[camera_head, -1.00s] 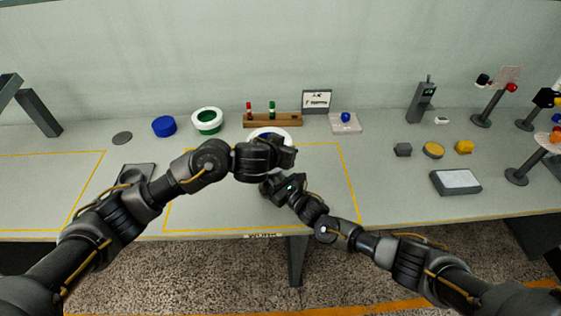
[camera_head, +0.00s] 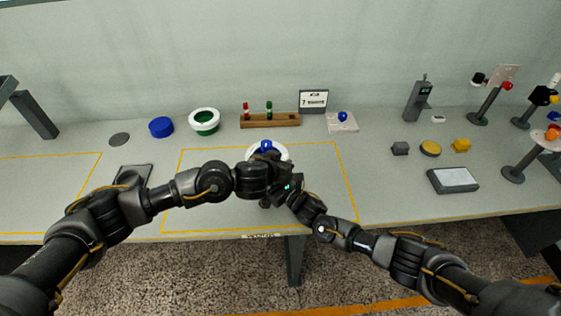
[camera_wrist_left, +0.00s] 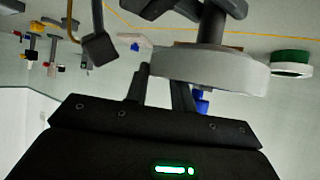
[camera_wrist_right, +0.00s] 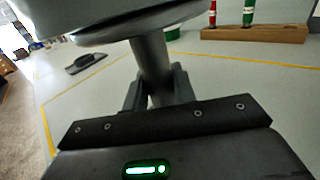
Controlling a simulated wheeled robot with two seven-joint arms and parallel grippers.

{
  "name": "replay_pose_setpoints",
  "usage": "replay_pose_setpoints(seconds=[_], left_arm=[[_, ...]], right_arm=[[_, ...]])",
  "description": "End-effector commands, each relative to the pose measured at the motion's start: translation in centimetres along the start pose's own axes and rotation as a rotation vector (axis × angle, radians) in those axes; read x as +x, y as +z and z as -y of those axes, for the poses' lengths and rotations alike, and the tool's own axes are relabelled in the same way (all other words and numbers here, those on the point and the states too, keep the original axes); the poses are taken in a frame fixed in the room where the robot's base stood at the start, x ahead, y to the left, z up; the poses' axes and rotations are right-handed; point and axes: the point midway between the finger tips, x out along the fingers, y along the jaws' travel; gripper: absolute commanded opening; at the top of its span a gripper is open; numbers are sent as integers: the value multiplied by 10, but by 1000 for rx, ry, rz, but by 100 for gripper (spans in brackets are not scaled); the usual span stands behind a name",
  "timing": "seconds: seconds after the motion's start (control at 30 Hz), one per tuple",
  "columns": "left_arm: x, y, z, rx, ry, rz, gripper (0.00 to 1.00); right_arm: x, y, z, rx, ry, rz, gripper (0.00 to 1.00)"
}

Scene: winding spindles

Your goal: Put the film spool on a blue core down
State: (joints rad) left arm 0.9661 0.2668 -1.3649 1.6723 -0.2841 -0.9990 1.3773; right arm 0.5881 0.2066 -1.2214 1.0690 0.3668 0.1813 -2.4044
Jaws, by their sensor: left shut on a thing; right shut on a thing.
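A grey post (camera_wrist_right: 150,62) stands under a round flange (camera_wrist_right: 125,20) below the roll. My right gripper (camera_wrist_right: 157,88) is shut on this post. The post's foot is hidden.
A green-cored white spool (camera_head: 204,121) and a blue disc (camera_head: 161,127) stand at the back left. Behind are a wooden rack (camera_head: 270,120) with red and green pegs and a small sign (camera_head: 313,101). A tray (camera_head: 342,124) and several stands are to the right. The front framed area is mostly clear.

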Motion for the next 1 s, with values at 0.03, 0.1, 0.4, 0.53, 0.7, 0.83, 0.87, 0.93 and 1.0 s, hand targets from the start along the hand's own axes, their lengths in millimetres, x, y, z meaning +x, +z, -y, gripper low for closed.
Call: replay_pose_setpoints(seconds=[0.03, 0.1, 0.4, 0.53, 0.7, 0.83, 0.87, 0.93, 1.0], left_arm=[[1, 1, 0, -1, 1, 0, 0], [2, 3, 0, -3, 1, 0, 0], [3, 6, 1, 0, -3, 4, 34], [1, 2, 2, 2, -5, 4, 34], [-22, 3, 1, -2, -1, 5, 34], [-47, 1, 0, -4, 2, 2, 34], [-52, 2, 1, -3, 0, 3, 34], [-60, 1, -1, -5, 2, 3, 34], [-67, 1, -1, -2, 3, 3, 34]], right_arm=[[0, 0, 0, 0, 0, -1, 0], [0, 0, 0, 0, 0, -1, 0], [0, 0, -1, 0, 2, 1, 0], [0, 0, -1, 1, 2, 1, 0], [0, 0, 0, 0, 0, 1, 0], [0, 0, 0, 0, 0, 0, 0], [0, 0, 0, 0, 0, 0, 0], [0, 0, 0, 0, 0, 0, 0], [0, 0, 0, 0, 0, 0, 0]])
